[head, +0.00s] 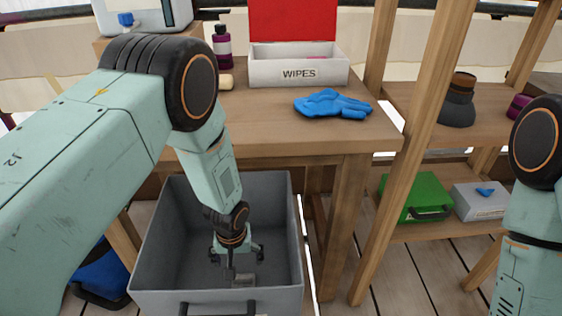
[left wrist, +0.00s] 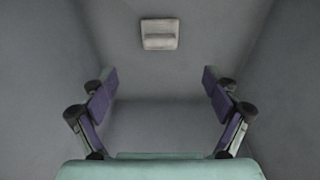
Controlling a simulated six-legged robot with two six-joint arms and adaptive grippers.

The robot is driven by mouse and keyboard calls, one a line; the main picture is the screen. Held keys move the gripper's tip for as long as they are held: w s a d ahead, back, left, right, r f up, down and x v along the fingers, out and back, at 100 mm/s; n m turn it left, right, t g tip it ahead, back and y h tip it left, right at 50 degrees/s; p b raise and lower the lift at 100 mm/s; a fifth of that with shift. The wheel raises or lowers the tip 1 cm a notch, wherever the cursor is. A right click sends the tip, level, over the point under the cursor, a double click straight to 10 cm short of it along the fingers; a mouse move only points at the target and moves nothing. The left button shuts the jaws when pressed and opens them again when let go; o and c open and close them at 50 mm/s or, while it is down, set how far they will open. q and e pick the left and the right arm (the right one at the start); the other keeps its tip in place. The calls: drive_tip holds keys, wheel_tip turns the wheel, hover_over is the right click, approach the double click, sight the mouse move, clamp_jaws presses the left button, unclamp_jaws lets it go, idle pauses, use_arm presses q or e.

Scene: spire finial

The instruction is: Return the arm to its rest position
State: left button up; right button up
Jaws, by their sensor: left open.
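My left arm reaches down from the left in the head view, and its gripper (head: 237,262) is inside a grey bin (head: 158,262) on the floor. The left gripper is open, with its purple-padded fingers spread wide in the left wrist view (left wrist: 160,110). A small grey block-like object (head: 244,280) lies on the bin floor by the fingertips. It also shows in the left wrist view (left wrist: 159,34), ahead of the fingers and apart from them. My right arm shows at the right edge of the head view; its gripper is out of frame.
A wooden table (head: 285,128) stands behind the bin, with a wipes box (head: 298,70), a blue glove (head: 333,104) and a dark bottle (head: 222,46). A wooden post (head: 408,190) and shelves with a green case (head: 415,197) are to the right. The bin walls surround my left gripper.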

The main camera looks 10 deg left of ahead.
sight(243, 278)
use_arm(q)
drive_tip(key=f+b, duration=0.1)
drive_tip(key=f, duration=0.2)
drive_tip(key=f+b, duration=0.2)
drive_tip(key=f, duration=0.2)
drive_tip(key=w+f+b, duration=0.1)
drive_tip(key=f+b, duration=0.1)
drive_tip(key=f, duration=0.2)
drive_tip(key=shift+w+a+f, duration=0.1)
drive_tip(key=shift+a+f, duration=0.1)
drive_tip(key=shift+f, duration=0.05)
drive_tip(key=shift+f+b, duration=0.35)
drive_tip(key=shift+b, duration=0.25)
drive_tip(key=shift+r, duration=0.15)
